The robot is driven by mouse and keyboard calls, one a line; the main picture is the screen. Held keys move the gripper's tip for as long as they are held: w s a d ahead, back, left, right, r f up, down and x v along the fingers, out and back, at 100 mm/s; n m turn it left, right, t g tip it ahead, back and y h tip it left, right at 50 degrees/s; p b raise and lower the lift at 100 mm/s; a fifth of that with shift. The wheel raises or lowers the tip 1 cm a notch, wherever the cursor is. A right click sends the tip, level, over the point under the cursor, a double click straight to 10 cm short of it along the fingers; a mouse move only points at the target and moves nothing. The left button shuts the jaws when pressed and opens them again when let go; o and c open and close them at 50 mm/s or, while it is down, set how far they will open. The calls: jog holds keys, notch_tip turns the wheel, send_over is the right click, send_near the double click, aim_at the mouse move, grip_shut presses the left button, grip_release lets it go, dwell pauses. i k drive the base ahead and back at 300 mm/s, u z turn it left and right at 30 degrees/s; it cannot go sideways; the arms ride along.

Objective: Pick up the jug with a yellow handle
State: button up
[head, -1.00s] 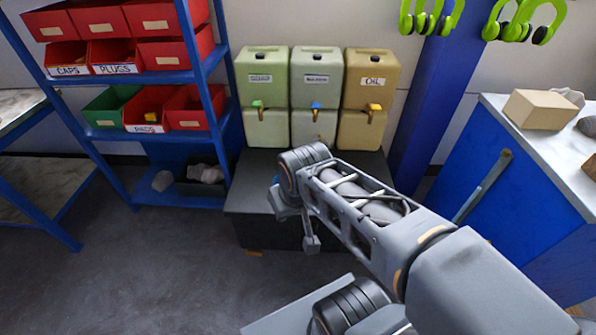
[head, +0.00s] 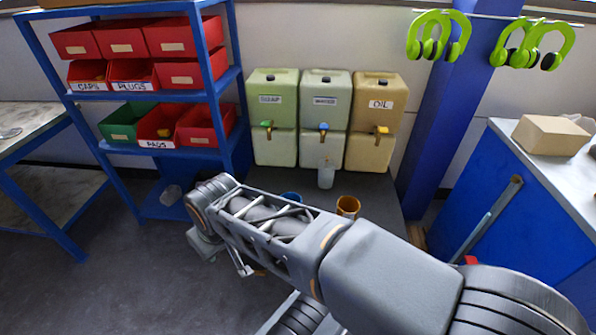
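No jug with a clearly visible yellow handle shows. On the dark low stand (head: 385,195) below the dispensers are an orange-yellow vessel (head: 348,206), a blue vessel (head: 291,197) partly hidden by my arm, and a pale translucent vessel (head: 326,177) under the middle tap. I cannot make out a handle on any of them. My arm crosses the picture from lower right to the left and hides the near part of the stand.
Soap (head: 275,100), middle (head: 324,101) and oil (head: 379,104) dispensers stand at the back of the stand. A blue shelf (head: 70,130) with red and green bins is left. A blue cabinet (head: 510,210) is right. Floor (head: 110,285) at lower left is clear.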

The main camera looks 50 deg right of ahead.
aim_at(327, 166)
jog(key=z, duration=0.2)
jog(key=i, duration=1)
jog(key=z, duration=0.85)
